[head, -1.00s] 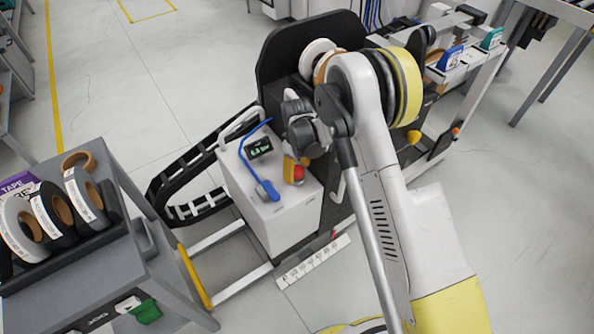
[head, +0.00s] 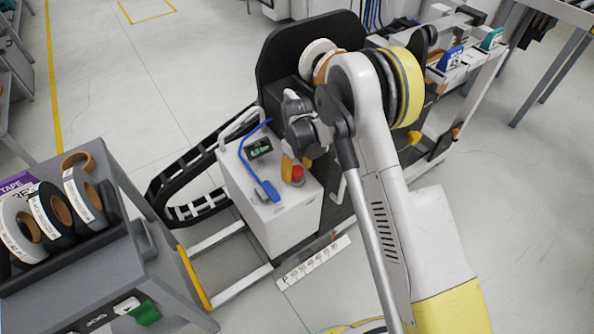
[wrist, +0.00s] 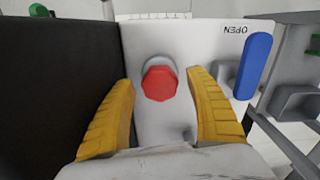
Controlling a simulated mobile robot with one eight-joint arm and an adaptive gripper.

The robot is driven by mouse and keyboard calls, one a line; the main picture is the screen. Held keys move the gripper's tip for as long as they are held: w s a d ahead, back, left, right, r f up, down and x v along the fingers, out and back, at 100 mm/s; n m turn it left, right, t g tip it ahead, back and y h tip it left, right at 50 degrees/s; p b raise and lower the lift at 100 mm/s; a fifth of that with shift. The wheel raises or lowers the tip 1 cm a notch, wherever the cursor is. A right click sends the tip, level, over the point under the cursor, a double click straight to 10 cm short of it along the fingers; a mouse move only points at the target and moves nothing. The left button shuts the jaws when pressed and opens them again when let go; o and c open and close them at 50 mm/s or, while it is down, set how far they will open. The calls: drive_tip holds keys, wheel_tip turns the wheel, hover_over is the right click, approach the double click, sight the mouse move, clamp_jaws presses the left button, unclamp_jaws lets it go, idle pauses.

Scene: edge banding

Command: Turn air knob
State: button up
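A red knob (head: 297,174) sits on the white machine cabinet (head: 278,228). In the wrist view, this red knob (wrist: 160,80) is faceted and lies between the fingertips of my gripper (wrist: 162,82), with space on both sides. My yellow fingers are spread open and hold nothing. In the head view, my gripper (head: 297,165) is right behind the knob.
A dark panel (wrist: 60,80) fills the left of the wrist view. A grey cart (head: 140,255) with tape rolls stands at the left.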

sight(297, 170)
wheel_tip(297, 170, up, 12)
idle(0.6)
idle(0.5)
